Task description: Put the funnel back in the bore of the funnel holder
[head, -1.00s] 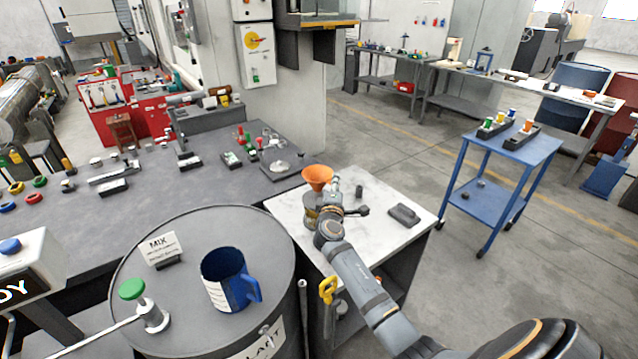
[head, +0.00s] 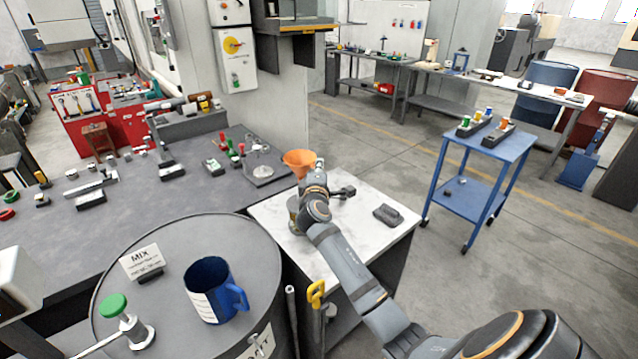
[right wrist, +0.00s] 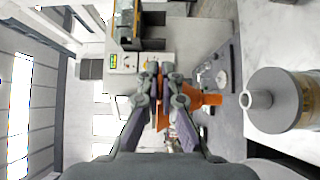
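The orange funnel (head: 299,158) is held up above the white-topped stand, wide mouth upward. My right gripper (head: 318,170) is beside it; in the right wrist view its fingers (right wrist: 161,78) close on the funnel's edge, and the funnel's cone (right wrist: 203,98) shows beyond them. A cylinder with a grey top and pale hollow-looking neck (right wrist: 257,99), likely the funnel holder, stands on the stand. The funnel's narrow end points toward this neck, with a gap between. In the head view the holder (head: 293,207) is mostly hidden behind my right arm. My left gripper is out of view.
A blue mug (head: 214,290) and a MIX sign (head: 141,261) stand on the grey drum (head: 190,338). A dark object (head: 387,214) lies on the white stand top (head: 365,238). A blue cart (head: 500,148) stands to the right, with open floor between.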

